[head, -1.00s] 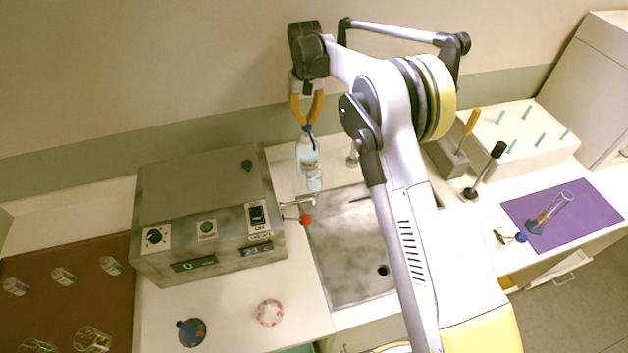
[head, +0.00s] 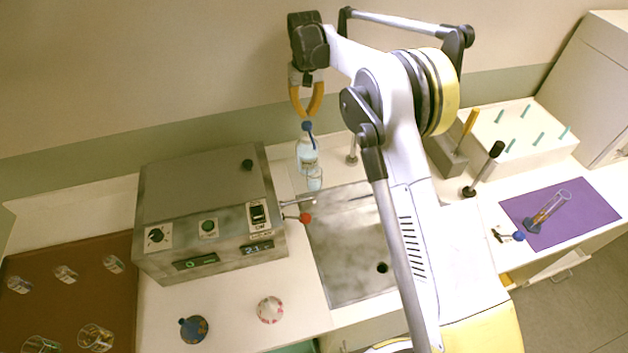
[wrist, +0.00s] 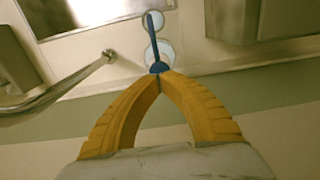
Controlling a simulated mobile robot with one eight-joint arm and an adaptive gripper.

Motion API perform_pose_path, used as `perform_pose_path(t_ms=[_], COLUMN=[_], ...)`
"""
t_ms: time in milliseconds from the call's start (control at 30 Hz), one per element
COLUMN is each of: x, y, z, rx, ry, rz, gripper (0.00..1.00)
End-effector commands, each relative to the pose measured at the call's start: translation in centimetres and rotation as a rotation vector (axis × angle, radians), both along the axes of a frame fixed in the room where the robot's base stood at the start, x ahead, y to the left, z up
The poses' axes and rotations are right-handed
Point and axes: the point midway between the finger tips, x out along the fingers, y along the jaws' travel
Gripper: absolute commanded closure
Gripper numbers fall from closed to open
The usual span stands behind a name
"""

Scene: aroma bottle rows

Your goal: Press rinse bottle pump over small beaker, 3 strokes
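The rinse bottle (head: 306,158), clear with pale blue liquid and a blue pump head (head: 307,127), stands upright on the counter behind the sink. The small beaker (head: 315,180) stands close in front of it, under the blue spout. My gripper (head: 306,115) is shut and empty, its yellow fingertips together just above the pump head, with a small gap in the head view. In the wrist view the blue pump head (wrist: 159,67) lies right at the fingertips (wrist: 160,76), and its spout runs towards the beaker (wrist: 153,21). The bottle (wrist: 153,52) is partly hidden below the pump head.
The sink (head: 350,250) is in front. A tap (head: 352,150) stands right of the bottle. A purple mat (head: 575,215) with a cylinder lies far right.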

Motion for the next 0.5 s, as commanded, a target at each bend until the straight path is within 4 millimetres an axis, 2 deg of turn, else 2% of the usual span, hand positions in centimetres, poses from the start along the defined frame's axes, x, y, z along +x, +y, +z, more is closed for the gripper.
perform_pose_path(t_ms=[167, 500], x=[0.0, 0.0], y=[0.0, 0.0], z=[1.2, 5.0], rx=[0.000, 0.000], ry=[0.000, 0.000], rz=[0.000, 0.000], gripper=[1.00, 1.00])
